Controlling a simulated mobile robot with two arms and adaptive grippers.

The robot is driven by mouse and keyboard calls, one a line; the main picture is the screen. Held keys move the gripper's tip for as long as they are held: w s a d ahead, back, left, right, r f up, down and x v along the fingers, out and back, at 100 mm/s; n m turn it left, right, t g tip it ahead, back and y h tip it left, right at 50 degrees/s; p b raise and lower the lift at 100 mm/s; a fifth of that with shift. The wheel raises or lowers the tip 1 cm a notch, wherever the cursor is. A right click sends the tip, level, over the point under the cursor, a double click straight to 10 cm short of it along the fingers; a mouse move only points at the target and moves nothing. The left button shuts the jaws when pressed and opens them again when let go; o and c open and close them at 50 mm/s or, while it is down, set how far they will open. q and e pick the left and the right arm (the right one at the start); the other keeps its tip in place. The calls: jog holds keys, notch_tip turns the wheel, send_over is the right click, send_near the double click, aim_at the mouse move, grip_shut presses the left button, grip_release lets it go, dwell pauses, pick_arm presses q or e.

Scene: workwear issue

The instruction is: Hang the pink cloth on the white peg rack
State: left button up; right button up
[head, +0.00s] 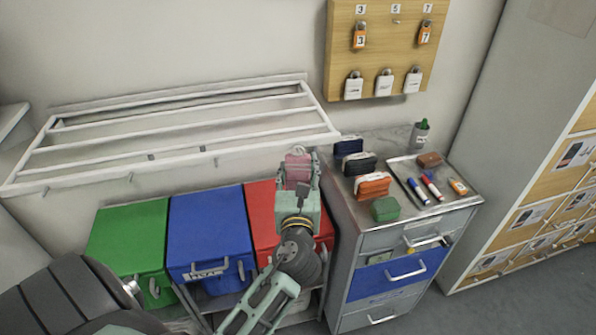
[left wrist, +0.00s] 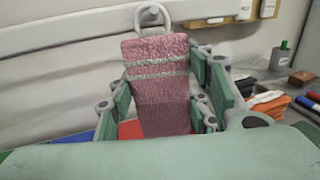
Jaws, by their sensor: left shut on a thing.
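The pink cloth (head: 298,166) is held in my left gripper (head: 298,178), which is shut on it. In the left wrist view the cloth (left wrist: 158,85) hangs upright between the green fingers (left wrist: 165,95), with pale stripes and a light grey loop (left wrist: 152,14) at its top. The white peg rack (head: 250,148) is fixed to the wall, with long bars and small pegs under its front rail. The gripper and cloth are near the rack's right front end, apart from the pegs as far as I can tell. My right gripper is not in view.
Green (head: 128,235), blue (head: 208,225) and red (head: 262,205) bins stand below the rack. A metal drawer cabinet (head: 350,225) with wallets and a tray (head: 400,172) of pens is to the right. A wooden lock board (head: 372,55) hangs above it.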

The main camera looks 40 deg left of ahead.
pick_arm(q)
jog(key=o, duration=1.1)
